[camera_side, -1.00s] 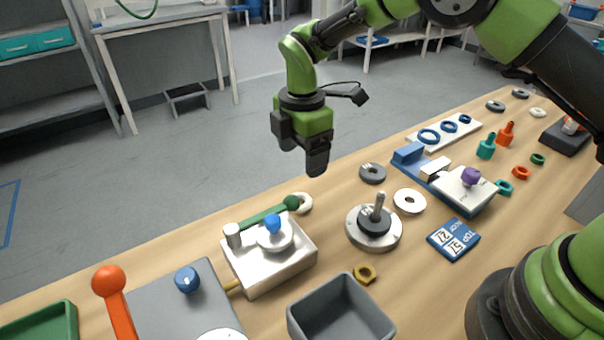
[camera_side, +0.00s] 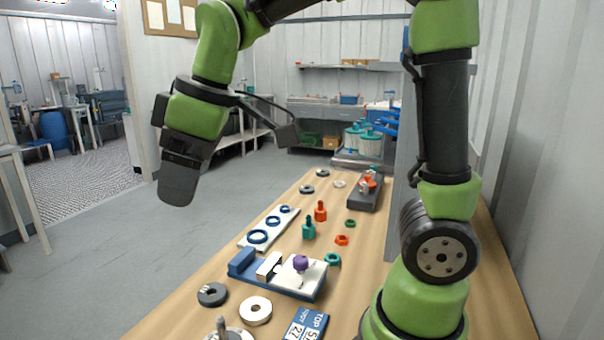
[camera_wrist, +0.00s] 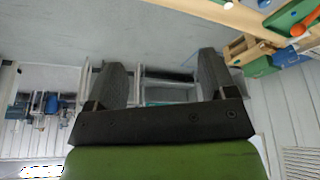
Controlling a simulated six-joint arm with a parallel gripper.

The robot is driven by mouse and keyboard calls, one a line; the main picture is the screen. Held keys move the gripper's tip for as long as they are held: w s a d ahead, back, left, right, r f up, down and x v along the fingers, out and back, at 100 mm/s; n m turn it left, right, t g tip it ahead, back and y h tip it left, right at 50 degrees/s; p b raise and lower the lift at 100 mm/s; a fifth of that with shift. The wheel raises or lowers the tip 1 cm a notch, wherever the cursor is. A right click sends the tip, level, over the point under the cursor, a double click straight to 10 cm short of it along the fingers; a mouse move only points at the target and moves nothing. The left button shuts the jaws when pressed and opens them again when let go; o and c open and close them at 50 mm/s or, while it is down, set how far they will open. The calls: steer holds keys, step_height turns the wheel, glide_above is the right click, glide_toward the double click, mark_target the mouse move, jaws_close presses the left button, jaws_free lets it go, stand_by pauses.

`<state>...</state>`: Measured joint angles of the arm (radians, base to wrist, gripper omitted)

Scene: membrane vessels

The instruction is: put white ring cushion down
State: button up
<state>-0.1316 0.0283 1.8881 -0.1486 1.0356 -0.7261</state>
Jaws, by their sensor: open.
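A flat white ring (camera_side: 256,310), which looks like the white ring cushion, lies on the wooden bench near the bottom of the side view. A smaller cream ring (camera_side: 339,183) lies farther back. My gripper (camera_side: 177,190) hangs high at the left of the side view, beyond the bench edge and well apart from the white ring. In the wrist view my two fingers (camera_wrist: 163,82) stand wide apart with nothing between them. The white ring cannot be made out in the wrist view.
A dark grey ring (camera_side: 212,294) lies beside the white ring. Behind are a blue and white fixture with a purple knob (camera_side: 300,263), a white strip with blue rings (camera_side: 272,226), and teal and orange pegs. A blue card (camera_side: 305,325) lies in front. A grey panel stands right.

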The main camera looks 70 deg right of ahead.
steer(key=s+d+m+t, duration=0.2)
steer(key=s+m+t, duration=0.1)
steer(key=s+m, duration=0.7)
steer(key=s, duration=0.4)
steer(key=shift+d+r+t, duration=0.25)
steer(key=shift+d+t, duration=0.05)
steer(key=shift+d, duration=0.05)
